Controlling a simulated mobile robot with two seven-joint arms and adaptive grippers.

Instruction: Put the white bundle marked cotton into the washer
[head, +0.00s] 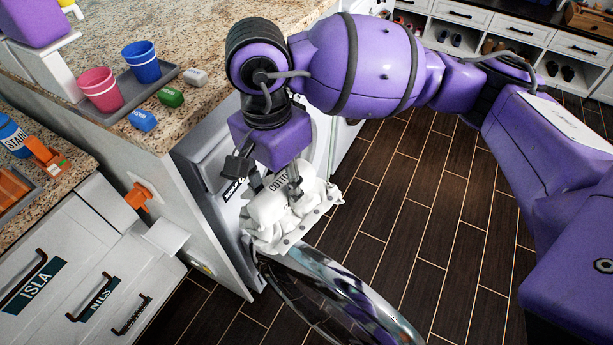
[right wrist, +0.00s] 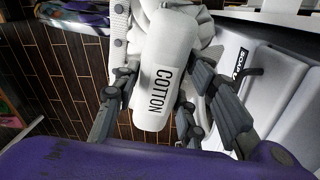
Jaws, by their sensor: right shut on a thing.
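The white bundle marked COTTON (head: 285,212) hangs in my right gripper (head: 268,178), above the open door and beside the washer front. In the right wrist view the bundle (right wrist: 165,75) sits between the two dark fingers (right wrist: 165,105), which press on its sides, with its lettering facing the camera. The washer (head: 215,175) is a white machine under the granite counter, partly hidden by my right arm and the bundle. Its round glass door (head: 335,290) stands open over the floor. I cannot see into the drum. My left gripper is not in view.
The granite counter (head: 200,35) holds a grey tray (head: 130,95) with a pink cup (head: 100,90) and a blue cup (head: 141,62). Small blue, green and white blocks lie beside it. Labelled drawers stand at lower left. The dark plank floor (head: 400,220) at right is clear.

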